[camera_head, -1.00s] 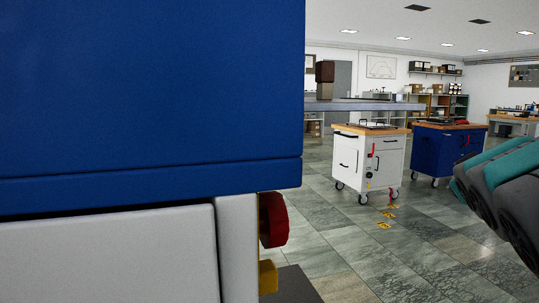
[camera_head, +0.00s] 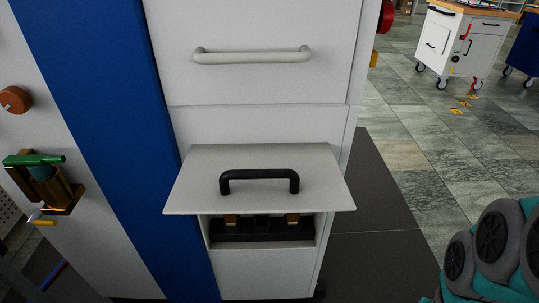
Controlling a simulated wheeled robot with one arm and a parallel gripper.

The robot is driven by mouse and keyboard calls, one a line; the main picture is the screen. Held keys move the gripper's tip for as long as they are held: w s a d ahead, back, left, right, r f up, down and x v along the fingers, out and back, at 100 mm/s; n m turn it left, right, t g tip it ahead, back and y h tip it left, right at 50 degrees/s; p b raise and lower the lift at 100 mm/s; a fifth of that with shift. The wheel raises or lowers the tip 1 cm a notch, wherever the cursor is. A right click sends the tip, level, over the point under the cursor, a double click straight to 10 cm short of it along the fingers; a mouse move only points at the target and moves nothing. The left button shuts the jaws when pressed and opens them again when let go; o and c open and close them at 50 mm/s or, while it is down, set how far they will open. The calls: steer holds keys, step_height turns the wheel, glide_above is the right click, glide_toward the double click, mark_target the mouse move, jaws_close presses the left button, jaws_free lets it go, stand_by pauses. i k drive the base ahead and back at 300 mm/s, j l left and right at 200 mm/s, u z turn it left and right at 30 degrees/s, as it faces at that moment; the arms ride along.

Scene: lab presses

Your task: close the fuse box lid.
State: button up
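The fuse box lid (camera_head: 262,205) is a light grey panel with a black bar handle (camera_head: 259,176). It is raised and sticks outward over the fuse box opening (camera_head: 217,232), so the lid stands open. My gripper does not show in this view. Only grey and teal links of my arm (camera_head: 492,250) show at the lower right, well apart from the lid.
Above the lid is a grey cabinet panel with a light bar handle (camera_head: 252,55). A blue strip (camera_head: 110,120) and a panel with a green-topped brass fitting (camera_head: 45,180) stand at the left. Tiled floor (camera_head: 425,140) lies free at the right. A white cart (camera_head: 455,45) stands further back.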

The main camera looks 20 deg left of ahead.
mark_target(220, 180)
steer(key=k+u, duration=0.1)
steer(key=u, duration=0.3)
steer(key=k+u, duration=0.1)
steer(key=u, duration=0.25)
steer(key=k+j+u, duration=0.1)
steer(key=u, duration=0.3)
steer(key=j+u, duration=0.1)
steer(key=u, duration=0.25)
steer(key=k, duration=0.05)
